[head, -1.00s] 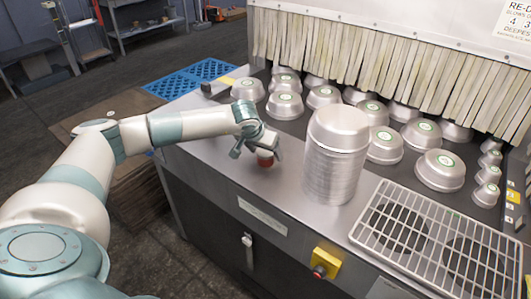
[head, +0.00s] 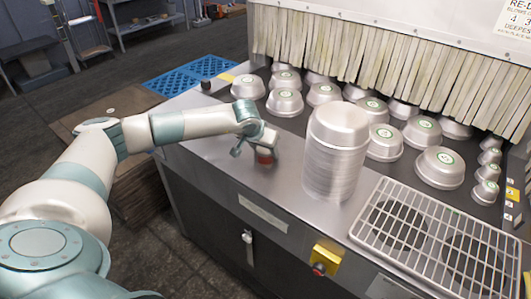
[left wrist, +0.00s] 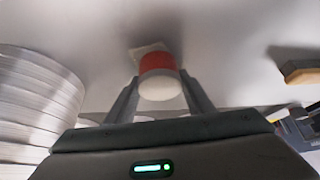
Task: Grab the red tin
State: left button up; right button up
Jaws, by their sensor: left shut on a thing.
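The red tin (head: 264,157) is on the steel counter in the head view, left of the tall stack of pans. My left gripper (head: 257,151) comes down around it from the left. In the left wrist view the red tin (left wrist: 157,64) has a red side and a pale end. It sits between the two fingertips of my left gripper (left wrist: 158,90), which is shut on it. In the head view the gripper hides part of the tin. My right gripper is not in either view.
A tall pan stack (head: 335,150) stands close right of the left gripper. Several upturned pans (head: 284,101) sit on the dark belt behind. A wire rack (head: 437,240) lies at the right. A yellow switch box (head: 326,255) is on the counter's front.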

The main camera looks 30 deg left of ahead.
pick_arm(q)
jog(key=shift+r+b, duration=0.3)
jog(key=shift+r, duration=0.2)
notch_tip(320, 180, up, 8)
jog(key=b, duration=0.3)
jog(key=shift+f, duration=0.25)
jog(key=shift+r, duration=0.8)
